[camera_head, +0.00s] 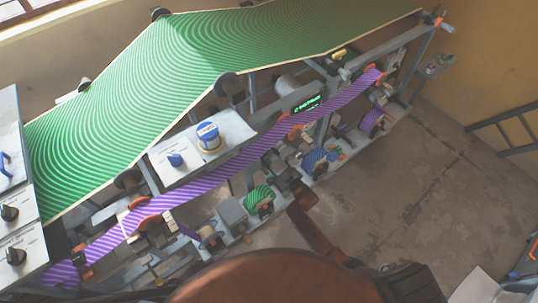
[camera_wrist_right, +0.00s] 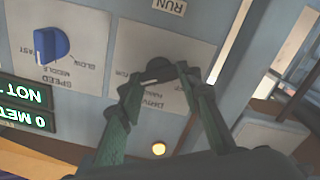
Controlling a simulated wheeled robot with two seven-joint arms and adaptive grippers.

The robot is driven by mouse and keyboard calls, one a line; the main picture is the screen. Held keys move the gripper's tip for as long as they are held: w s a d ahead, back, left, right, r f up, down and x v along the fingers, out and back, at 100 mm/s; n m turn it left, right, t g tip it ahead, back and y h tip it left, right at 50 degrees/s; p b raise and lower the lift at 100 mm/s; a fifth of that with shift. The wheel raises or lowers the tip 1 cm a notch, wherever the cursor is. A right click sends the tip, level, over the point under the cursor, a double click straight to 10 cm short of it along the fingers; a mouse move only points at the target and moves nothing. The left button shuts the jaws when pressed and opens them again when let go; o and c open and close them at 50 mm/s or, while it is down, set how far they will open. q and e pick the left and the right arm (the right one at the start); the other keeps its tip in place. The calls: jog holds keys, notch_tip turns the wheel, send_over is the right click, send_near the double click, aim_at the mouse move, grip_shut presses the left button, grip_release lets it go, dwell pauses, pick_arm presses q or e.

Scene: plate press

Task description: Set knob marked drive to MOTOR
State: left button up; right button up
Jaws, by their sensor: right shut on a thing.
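The knob marked drive (camera_wrist_right: 157,70) is a dark knob on a pale plate (camera_wrist_right: 118,50), in the right wrist view. The word DRIVE reads upside down on this plate. Smaller position words beside the knob are partly covered and too blurred to read surely. My right gripper (camera_wrist_right: 160,76) has its two green-grey fingers closed on the knob, one on either side. The fingers hide part of the knob, so I cannot tell which position it points to. I cannot single out this knob or my right gripper in the head view. My left gripper is not in view.
A blue speed knob (camera_wrist_right: 51,46) and green-lettered displays (camera_wrist_right: 25,118) sit left of the drive plate. In the head view, green striped web (camera_head: 240,40) and purple striped web (camera_head: 215,175) run across the machine.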

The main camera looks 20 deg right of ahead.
dwell(0.4)
jog(key=o, duration=1.2)
jog(key=shift+c, duration=0.2)
jog(key=v, duration=1.2)
